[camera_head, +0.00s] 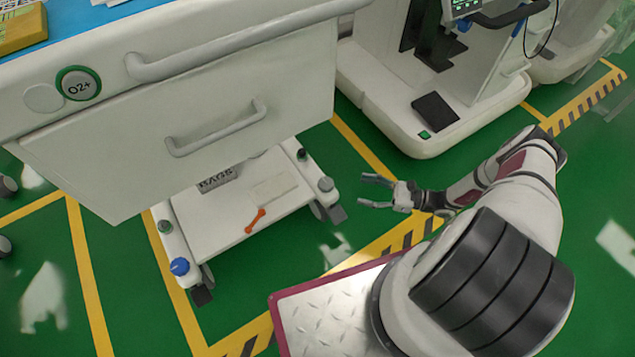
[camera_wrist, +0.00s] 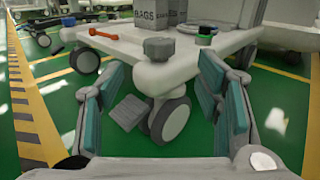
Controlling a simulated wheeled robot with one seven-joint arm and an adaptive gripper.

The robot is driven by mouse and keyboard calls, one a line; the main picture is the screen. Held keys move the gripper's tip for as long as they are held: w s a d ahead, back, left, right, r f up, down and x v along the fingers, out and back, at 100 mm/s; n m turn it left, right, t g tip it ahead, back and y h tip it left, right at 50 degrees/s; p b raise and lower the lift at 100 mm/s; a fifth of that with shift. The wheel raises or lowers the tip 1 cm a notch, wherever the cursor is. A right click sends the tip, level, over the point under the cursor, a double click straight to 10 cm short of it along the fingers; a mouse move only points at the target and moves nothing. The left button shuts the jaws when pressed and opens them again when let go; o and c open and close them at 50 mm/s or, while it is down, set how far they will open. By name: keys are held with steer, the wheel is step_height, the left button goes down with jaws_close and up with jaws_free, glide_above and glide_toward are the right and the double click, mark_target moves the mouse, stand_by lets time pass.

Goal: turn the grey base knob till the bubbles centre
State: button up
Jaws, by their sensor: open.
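The grey base knob (camera_head: 326,184) stands on the front right corner of the white cart base (camera_head: 222,232). In the wrist view the grey knob (camera_wrist: 158,48) is upright on the near corner, above a caster wheel. My gripper (camera_head: 367,191) is open and empty, to the right of the knob and apart from it. In the wrist view its fingers (camera_wrist: 160,78) stand on either side of the corner, with the knob seen beyond and between them. I cannot make out any bubbles in either view.
A blue knob (camera_head: 180,266), a greenish knob (camera_head: 165,226) and a dark knob (camera_head: 302,154) sit at other base corners. An orange wrench (camera_head: 255,220) and a grey BAGS box (camera_head: 217,180) lie on the base. The cart drawer (camera_head: 120,160) overhangs it. Another white machine (camera_head: 385,120) stands behind.

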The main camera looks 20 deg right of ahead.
mark_target(326, 183)
steer(key=b+x, duration=0.2)
steer(key=x, duration=1.1)
steer(key=shift+b, duration=0.3)
steer(key=c, duration=1.2)
